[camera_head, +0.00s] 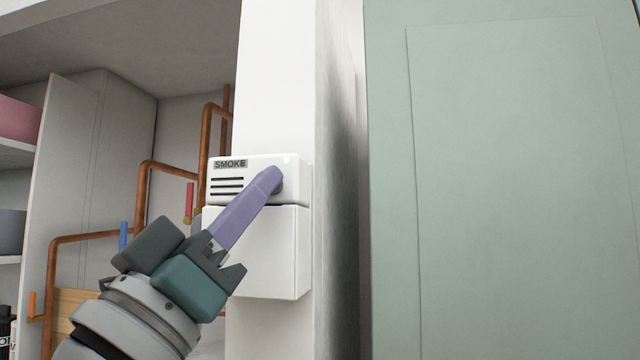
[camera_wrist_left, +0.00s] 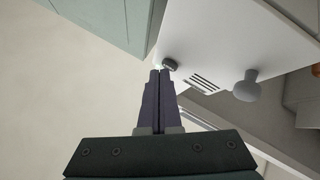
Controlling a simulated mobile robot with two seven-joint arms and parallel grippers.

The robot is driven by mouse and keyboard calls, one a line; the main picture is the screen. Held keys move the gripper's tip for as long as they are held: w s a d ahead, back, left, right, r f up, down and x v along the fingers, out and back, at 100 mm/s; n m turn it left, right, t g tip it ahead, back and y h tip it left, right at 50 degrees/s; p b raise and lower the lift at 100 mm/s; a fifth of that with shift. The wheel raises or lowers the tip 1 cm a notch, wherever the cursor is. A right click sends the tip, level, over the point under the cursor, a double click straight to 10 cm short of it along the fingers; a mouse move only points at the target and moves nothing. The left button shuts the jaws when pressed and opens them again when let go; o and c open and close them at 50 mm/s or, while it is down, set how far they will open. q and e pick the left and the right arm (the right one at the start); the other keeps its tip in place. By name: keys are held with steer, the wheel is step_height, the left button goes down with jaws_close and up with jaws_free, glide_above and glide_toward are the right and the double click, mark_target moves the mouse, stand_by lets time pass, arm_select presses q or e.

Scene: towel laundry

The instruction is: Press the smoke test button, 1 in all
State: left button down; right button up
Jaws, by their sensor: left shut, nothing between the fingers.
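The white smoke alarm box (camera_head: 225,168), labelled SMOKE with dark vent slots, is on the white wall post. It has a small pale green light at its upper right. The grey smoke test button (camera_head: 281,187) is mostly hidden behind my fingertips in the head view. It shows as a dark grey round button (camera_wrist_left: 169,65) in the left wrist view. My left gripper (camera_head: 271,174) is shut and empty. Its purple fingertips (camera_wrist_left: 160,71) are right at the button; I cannot tell whether they touch it. My right gripper is not in view.
A plain white box (camera_head: 275,250) is just below the alarm. Copper pipes (camera_head: 145,200) with coloured handles and open shelves are on the left. A large pale green panel (camera_head: 510,180) stands on the right. A grey knob (camera_wrist_left: 247,86) shows in the left wrist view.

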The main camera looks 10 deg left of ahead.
arm_select(q)
steer(key=shift+w, duration=0.25)
stand_by(0.5)
steer(key=shift+s, duration=0.8)
steer(key=shift+s+p, duration=0.1)
steer(key=shift+p, duration=0.25)
steer(key=s+p, duration=0.1)
steer(key=s, duration=0.3)
steer(key=shift+s+a, duration=0.15)
steer(key=shift+s, duration=0.25)
steer(key=shift+p, duration=0.35)
